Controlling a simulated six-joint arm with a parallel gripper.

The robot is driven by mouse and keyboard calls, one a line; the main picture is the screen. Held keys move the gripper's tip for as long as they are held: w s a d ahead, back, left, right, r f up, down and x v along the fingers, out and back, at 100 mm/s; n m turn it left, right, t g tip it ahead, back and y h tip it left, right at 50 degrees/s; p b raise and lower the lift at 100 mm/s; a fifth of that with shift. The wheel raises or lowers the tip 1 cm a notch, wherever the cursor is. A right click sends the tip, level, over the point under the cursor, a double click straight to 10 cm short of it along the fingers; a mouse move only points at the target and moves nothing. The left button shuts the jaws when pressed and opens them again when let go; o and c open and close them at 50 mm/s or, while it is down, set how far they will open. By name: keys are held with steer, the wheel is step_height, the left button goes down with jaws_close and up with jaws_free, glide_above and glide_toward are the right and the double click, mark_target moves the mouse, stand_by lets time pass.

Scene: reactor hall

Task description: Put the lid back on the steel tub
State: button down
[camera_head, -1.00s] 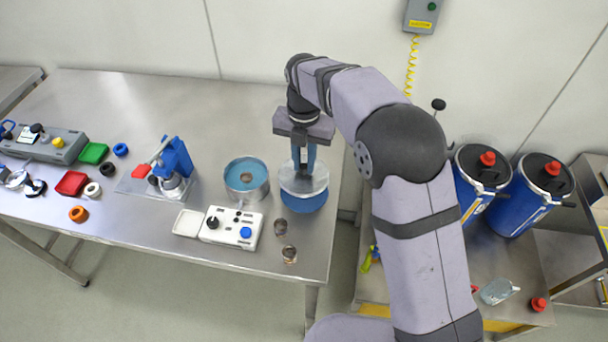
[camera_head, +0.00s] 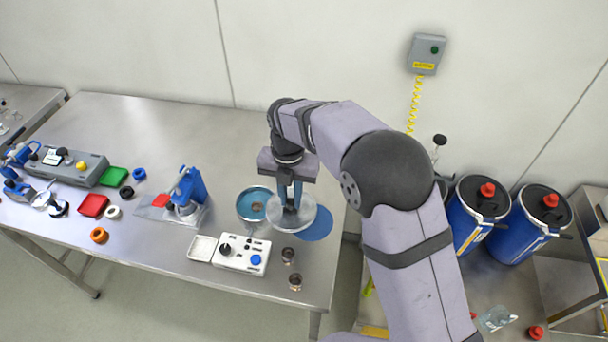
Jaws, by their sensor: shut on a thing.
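The steel tub (camera_head: 246,214) stands open on the steel table, with blue inside and a small brownish thing in its middle. The clear round lid (camera_head: 302,222) is just right of the tub in the picture. My gripper (camera_head: 291,204) points down and is shut on the lid at its centre. The lid looks raised above the table, and its left edge overlaps the tub's right side in this view. A flat blue disc (camera_head: 321,226) lies on the table, partly behind the lid. The exact grip point is small and partly hidden.
A white control box (camera_head: 242,255) with a blue button stands in front of the tub. Two small dark-topped jars (camera_head: 288,254) are near the table's front edge. A blue press-like device (camera_head: 188,190) stands to the left. Blue drums (camera_head: 478,215) stand at the right.

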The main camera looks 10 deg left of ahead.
steer(key=w+a+r+m+p, duration=0.2)
steer(key=a+p, duration=0.4)
steer(key=a, duration=0.5)
steer(key=shift+w+r+m, duration=0.2)
steer(key=shift+w+m, duration=0.3)
steer(key=shift+w, duration=0.1)
steer(key=shift+f+b, duration=2.1)
steer(key=shift+f, duration=1.1)
steer(key=shift+f, duration=0.15)
steer(key=c, duration=1.1)
jaws_free()
